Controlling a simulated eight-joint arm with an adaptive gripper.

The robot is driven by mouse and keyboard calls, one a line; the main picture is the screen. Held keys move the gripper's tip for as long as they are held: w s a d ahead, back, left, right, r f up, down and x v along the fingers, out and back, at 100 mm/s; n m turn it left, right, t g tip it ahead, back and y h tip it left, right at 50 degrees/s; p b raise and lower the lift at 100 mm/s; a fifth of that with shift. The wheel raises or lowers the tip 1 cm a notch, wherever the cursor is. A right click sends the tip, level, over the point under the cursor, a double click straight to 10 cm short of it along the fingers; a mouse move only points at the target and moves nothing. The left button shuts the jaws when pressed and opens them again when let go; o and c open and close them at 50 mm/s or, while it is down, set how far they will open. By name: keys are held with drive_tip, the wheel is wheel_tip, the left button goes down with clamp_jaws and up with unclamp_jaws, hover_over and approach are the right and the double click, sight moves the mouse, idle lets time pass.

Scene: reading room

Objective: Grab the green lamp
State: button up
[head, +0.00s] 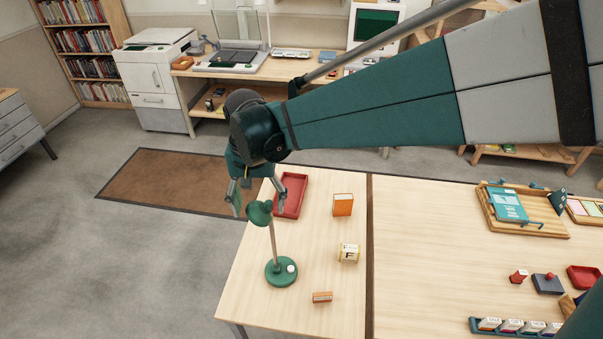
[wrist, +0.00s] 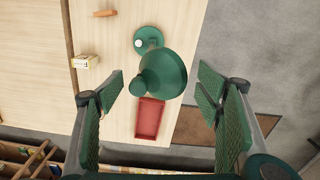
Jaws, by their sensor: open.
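The green lamp stands upright on the light wooden table, its round base (head: 281,272) near the table's left edge and its shade (head: 259,213) at the top of a thin pole. My gripper (head: 258,203) is open and points down, level with the shade or close to it in the head view. In the wrist view the lamp's shade (wrist: 163,74) lies ahead between the open fingers (wrist: 158,95), somewhat beyond the tips. I see no contact between the fingers and the lamp. Part of the pole is hidden under the shade in the wrist view.
A red tray (head: 291,196) lies behind the lamp. An orange box (head: 343,205), a letter block (head: 348,253) and a small orange-brown block (head: 322,297) stand to its right. A wooden tray with a teal book (head: 508,204) is farther right. Floor lies left of the table.

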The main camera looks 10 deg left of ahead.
idle(0.3)
drive_tip(key=c, duration=1.9)
drive_tip(key=shift+r, duration=0.2)
drive_tip(key=shift+r, duration=4.85)
